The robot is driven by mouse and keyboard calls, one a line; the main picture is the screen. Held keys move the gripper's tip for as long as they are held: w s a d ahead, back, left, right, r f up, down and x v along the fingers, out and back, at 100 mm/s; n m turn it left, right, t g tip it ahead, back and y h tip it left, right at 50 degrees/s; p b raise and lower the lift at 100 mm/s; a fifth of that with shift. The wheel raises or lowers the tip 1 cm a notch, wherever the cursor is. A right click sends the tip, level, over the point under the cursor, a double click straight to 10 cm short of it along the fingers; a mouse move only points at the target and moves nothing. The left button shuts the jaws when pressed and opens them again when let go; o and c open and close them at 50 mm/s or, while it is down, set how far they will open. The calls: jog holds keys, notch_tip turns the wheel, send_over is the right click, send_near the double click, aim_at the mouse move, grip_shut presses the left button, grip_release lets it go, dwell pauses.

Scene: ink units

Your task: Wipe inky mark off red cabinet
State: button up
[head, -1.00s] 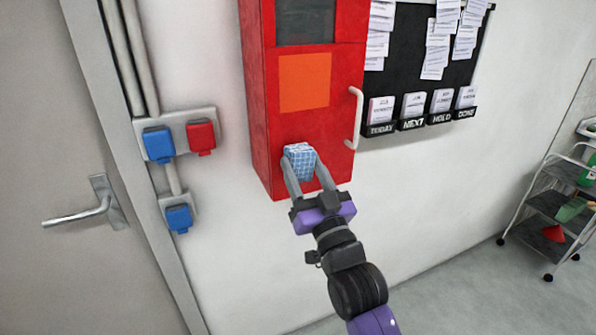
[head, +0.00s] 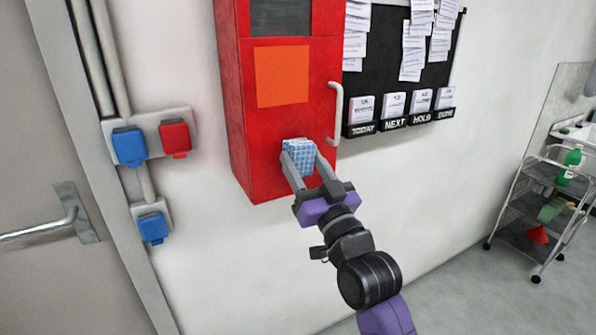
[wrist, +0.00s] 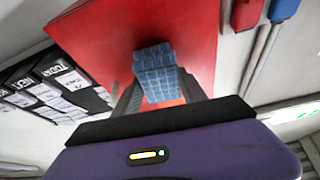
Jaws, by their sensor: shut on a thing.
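The red cabinet (head: 262,150) hangs on the white wall, with an orange square on its front and a pale handle at its right side. My gripper (head: 300,160) is shut on a blue checked cloth or sponge (head: 298,152), at the lower part of the cabinet front. The checked cloth also shows in the wrist view (wrist: 158,75), between the fingers and against or very near the red face. I cannot tell whether it touches. No inky mark shows on the visible red surface; the part behind the cloth and gripper is hidden.
The cabinet handle (head: 335,113) sticks out right of my gripper. A black board (head: 395,70) with papers hangs further right. Blue and red sockets (head: 130,147) and a grey door (head: 40,130) are at left. A trolley (head: 530,210) stands at far right.

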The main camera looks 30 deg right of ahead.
jog(key=shift+s, duration=0.1)
jog(key=shift+s+b, duration=0.85)
jog(key=shift+s, duration=2.1)
jog(key=shift+s+b, duration=0.5)
jog(key=shift+s, duration=1)
